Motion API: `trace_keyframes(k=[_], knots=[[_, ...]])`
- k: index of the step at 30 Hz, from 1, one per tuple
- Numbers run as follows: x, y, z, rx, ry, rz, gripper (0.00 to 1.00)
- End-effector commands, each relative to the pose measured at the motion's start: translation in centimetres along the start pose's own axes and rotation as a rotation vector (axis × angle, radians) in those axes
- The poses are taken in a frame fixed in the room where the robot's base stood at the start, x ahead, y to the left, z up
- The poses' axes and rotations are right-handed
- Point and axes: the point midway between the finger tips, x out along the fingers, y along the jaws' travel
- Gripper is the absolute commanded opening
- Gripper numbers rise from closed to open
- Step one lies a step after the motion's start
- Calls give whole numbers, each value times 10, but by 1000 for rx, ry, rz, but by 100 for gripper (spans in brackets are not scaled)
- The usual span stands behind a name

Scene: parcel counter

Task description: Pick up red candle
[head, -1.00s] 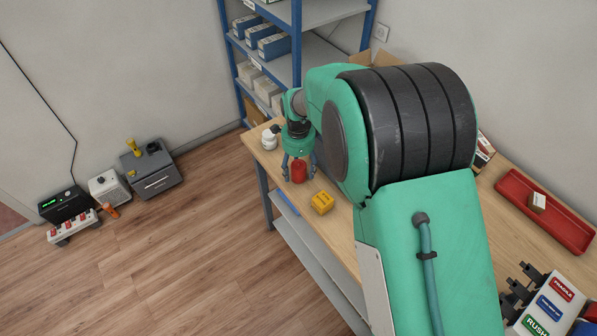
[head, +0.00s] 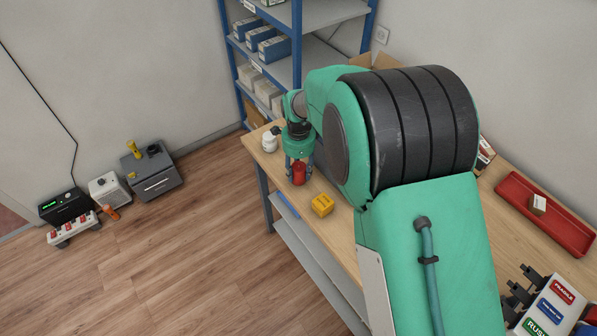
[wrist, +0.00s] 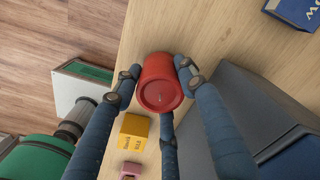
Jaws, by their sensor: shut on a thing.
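The red candle (head: 299,174) is a short red cylinder near the left end of the wooden counter. It also shows in the wrist view (wrist: 160,88), with its round top and small wick facing the camera. My gripper (head: 298,163) is above and around it, and its blue fingers are closed against the candle's sides. In the wrist view my gripper (wrist: 158,80) has fingers touching the candle on the left, the right and the near side. I cannot tell whether the candle is lifted off the counter.
A yellow box (head: 322,204) stands close to the candle on the counter (head: 340,216). A white bottle (head: 270,139) stands behind it to the left. A blue book (wrist: 294,10) lies at the top right of the wrist view. A red tray (head: 520,195) lies farther right. The counter's edge is near.

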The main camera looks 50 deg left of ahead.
Motion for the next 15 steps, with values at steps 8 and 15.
trace_keyframes(k=[8, 15], knots=[[-33, -1, 0, 0, 0, -4, 10], [-70, -1, 0, 0, 0, -3, 10]])
